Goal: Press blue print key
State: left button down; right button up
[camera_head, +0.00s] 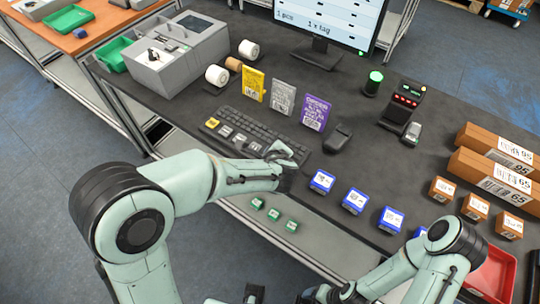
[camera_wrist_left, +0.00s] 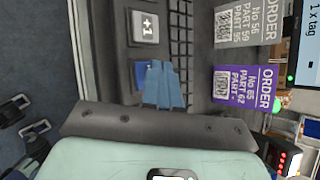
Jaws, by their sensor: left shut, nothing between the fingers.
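My left gripper (camera_head: 287,154) is at the right end of the dark keyboard (camera_head: 237,128) on the table. In the left wrist view its pale blue fingers (camera_wrist_left: 164,85) are shut and empty. A blue key (camera_wrist_left: 139,74) shows just left of the fingers and is partly covered by them. I cannot tell whether the fingertips touch it. A grey "+1" key (camera_wrist_left: 145,27) lies above it in that view. In the head view the gripper hides the blue key. My right arm is at the bottom right, and its fingers are not clear.
Yellow, grey and purple order cards (camera_head: 316,113) stand behind the keyboard. A black mouse (camera_head: 338,137) is to its right. Blue boxes (camera_head: 322,182) line the near table edge. A scanner stand (camera_head: 403,104), a monitor (camera_head: 331,25) and a grey printer (camera_head: 180,54) stand further back.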

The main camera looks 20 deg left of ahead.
pick_arm(q)
jog(key=shift+f, duration=0.25)
pick_arm(e)
jog(key=shift+s+f, duration=0.15)
jog(key=shift+f, duration=0.1)
pick_arm(q)
jog(key=shift+r, duration=0.15)
pick_arm(e)
jog(key=shift+r, duration=0.1)
pick_arm(q)
jog(key=shift+r+p, duration=0.35)
jog(key=shift+r, duration=0.4)
pick_arm(e)
jog(key=shift+w+r, duration=0.35)
jog(key=shift+r, duration=0.15)
pick_arm(q)
jog(key=shift+r+p, duration=0.4)
jog(key=shift+r, duration=0.2)
jog(key=shift+w+r+p, duration=0.1)
jog(key=shift+r+p, duration=1.1)
jog(key=shift+r, duration=0.75)
jog(key=shift+f, duration=0.1)
pick_arm(e)
jog(key=w+r, duration=0.1)
jog(key=r, duration=0.1)
jog(key=w+r, duration=0.1)
jog(key=r, duration=0.1)
jog(key=shift+w, duration=0.2)
jog(key=shift+s, duration=0.1)
